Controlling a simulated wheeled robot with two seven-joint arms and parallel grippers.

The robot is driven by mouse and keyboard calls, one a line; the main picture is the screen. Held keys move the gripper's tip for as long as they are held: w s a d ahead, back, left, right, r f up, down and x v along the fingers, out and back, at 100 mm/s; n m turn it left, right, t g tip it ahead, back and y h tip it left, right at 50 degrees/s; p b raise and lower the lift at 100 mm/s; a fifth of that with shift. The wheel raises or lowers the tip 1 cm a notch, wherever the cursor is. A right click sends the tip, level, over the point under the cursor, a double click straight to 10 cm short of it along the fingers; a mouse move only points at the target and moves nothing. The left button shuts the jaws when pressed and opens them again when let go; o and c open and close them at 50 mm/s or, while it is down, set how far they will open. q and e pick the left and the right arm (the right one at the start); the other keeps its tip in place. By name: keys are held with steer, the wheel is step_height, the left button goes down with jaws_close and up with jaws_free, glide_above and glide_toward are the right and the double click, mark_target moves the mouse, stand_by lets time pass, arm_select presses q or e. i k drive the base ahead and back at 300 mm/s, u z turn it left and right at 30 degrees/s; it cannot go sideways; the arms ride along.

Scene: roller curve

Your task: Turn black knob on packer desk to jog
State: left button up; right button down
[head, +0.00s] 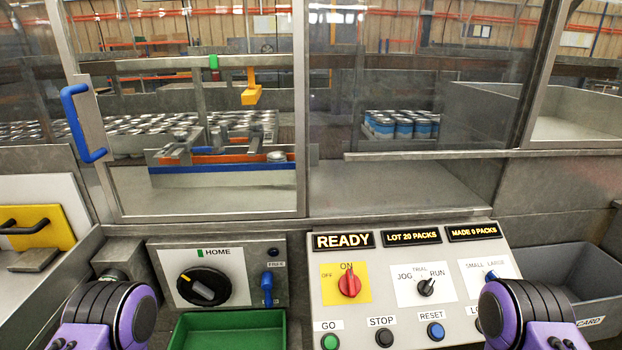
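The small black knob (426,287) sits on a white plate on the packer desk (500,246). The plate is marked JOG at left, TRIAL at top and RUN at right. The knob's pointer appears to lean up and right, toward RUN. Parts of my purple and black arms show at the bottom left and bottom right, both apart from the knob. The right arm part is right of and below it. Neither gripper's fingers are in view.
A red knob (349,284) on a yellow plate is left of the black knob. Green GO (330,342), black STOP (384,338) and blue RESET (436,331) buttons lie below. A large black HOME dial (204,287) and green tray (226,332) are further left. A glazed guard stands behind.

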mark_target(425, 288)
steer(key=z, duration=2.6)
steer(key=i, duration=1.2)
steer(key=u, duration=2.05)
